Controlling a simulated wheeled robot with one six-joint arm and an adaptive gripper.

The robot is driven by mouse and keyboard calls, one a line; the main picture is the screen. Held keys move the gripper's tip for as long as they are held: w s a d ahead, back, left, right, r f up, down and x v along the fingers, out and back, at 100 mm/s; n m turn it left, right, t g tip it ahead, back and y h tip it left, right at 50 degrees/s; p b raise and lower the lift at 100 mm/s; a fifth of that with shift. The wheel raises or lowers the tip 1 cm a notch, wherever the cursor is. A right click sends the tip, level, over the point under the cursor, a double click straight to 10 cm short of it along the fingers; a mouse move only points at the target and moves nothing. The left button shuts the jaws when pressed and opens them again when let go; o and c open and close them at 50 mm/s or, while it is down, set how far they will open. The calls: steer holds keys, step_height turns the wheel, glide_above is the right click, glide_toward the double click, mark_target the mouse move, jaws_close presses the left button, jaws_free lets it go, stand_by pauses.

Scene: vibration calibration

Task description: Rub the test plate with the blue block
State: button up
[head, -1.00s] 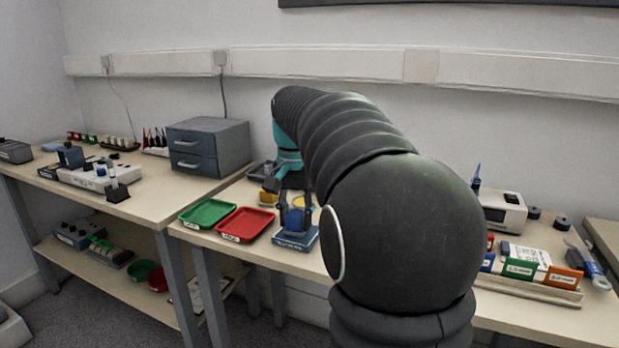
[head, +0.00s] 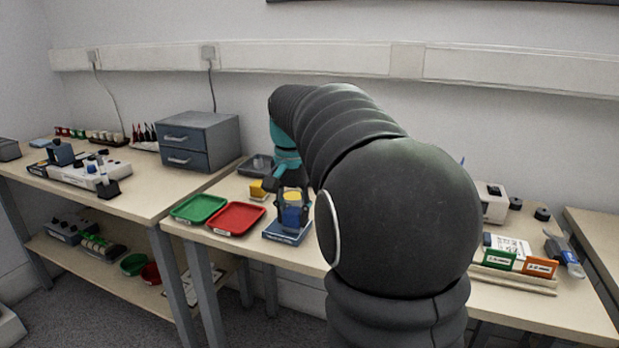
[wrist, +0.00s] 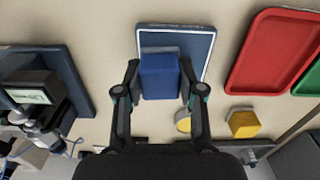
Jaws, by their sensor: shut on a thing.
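The blue block (head: 291,216) is upright between the two fingers of my gripper (head: 292,207), which is shut on it. In the wrist view the block (wrist: 160,77) sits between the fingertips (wrist: 160,80) and covers part of the plate (wrist: 203,42). The block is over or on the plate; I cannot tell whether they touch. The plate's middle is hidden by the block.
A red tray (head: 236,218) and a green tray (head: 198,208) lie left of the plate. A dark-framed device (wrist: 38,88) stands on the plate's other side. A drawer unit (head: 200,140) stands behind.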

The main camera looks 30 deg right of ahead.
steer(key=shift+s+d, duration=0.5)
steer(key=shift+s, duration=0.1)
steer(key=shift+s+d+r, duration=0.15)
steer(key=shift+s+r, duration=0.05)
steer(key=shift+s, duration=0.05)
step_height(320, 180, up, 8)
steer(key=shift+p, duration=0.4)
steer(key=shift+f, duration=0.1)
